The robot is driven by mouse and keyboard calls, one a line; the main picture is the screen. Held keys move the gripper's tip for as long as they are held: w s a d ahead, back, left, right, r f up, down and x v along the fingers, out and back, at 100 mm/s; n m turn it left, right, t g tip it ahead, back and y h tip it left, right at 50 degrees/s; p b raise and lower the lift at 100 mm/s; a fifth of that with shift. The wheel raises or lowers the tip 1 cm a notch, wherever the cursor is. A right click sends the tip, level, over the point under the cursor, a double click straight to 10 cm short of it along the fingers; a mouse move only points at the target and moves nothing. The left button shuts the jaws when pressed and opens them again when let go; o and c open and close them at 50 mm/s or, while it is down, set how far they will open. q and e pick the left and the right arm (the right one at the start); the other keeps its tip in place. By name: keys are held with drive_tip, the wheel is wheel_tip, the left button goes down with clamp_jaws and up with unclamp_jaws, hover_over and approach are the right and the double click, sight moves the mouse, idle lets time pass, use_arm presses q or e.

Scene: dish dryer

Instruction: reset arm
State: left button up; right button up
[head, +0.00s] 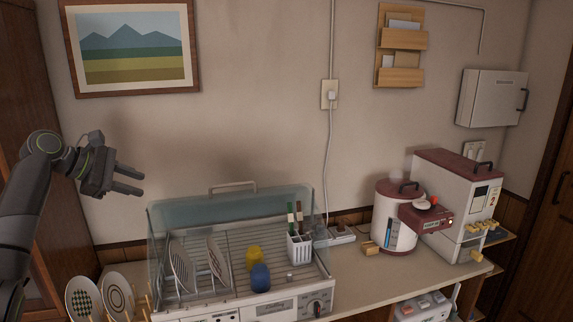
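My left gripper (128,181) is at the left of the head view, raised above the counter and to the left of the dish dryer (240,308). Its two dark fingers point right and are apart, with nothing between them. My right gripper is not in the head view. The dish dryer has its clear cover (190,213) up at the back and its rack showing.
In the dryer stand two plates (181,266), a yellow cup (253,257), a blue cup (260,278) and a white utensil holder (299,248). More plates (83,298) stand at lower left. A white-and-red cooker (393,222) and a boxy appliance (455,205) stand right.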

use_arm(q)
drive_tip(key=s+d+f+m+g+y, duration=0.1)
drive_tip(key=s+d+f+m+y, duration=0.15)
drive_tip(key=s+f, duration=0.65)
drive_tip(key=s+d+f+m+g+y, duration=0.1)
drive_tip(key=s+f+m, duration=0.25)
drive_tip(key=f, duration=1.05)
drive_tip(key=s+d+f+m+g+y, duration=0.15)
drive_tip(key=s+f+m, duration=0.35)
drive_tip(key=f, duration=0.7)
drive_tip(key=s+d+f+m+y, duration=0.1)
drive_tip(key=s+f+m+y, duration=0.35)
drive_tip(key=s, duration=1.05)
drive_tip(key=s+m, duration=0.2)
drive_tip(key=s, duration=1.5)
wheel_tip(320, 180, down, 24)
drive_tip(key=a+g, duration=0.2)
drive_tip(key=s+d+f, duration=0.1)
drive_tip(key=s+f, duration=1.4)
drive_tip(key=f, duration=0.1)
drive_tip(key=shift+g+h, duration=0.45)
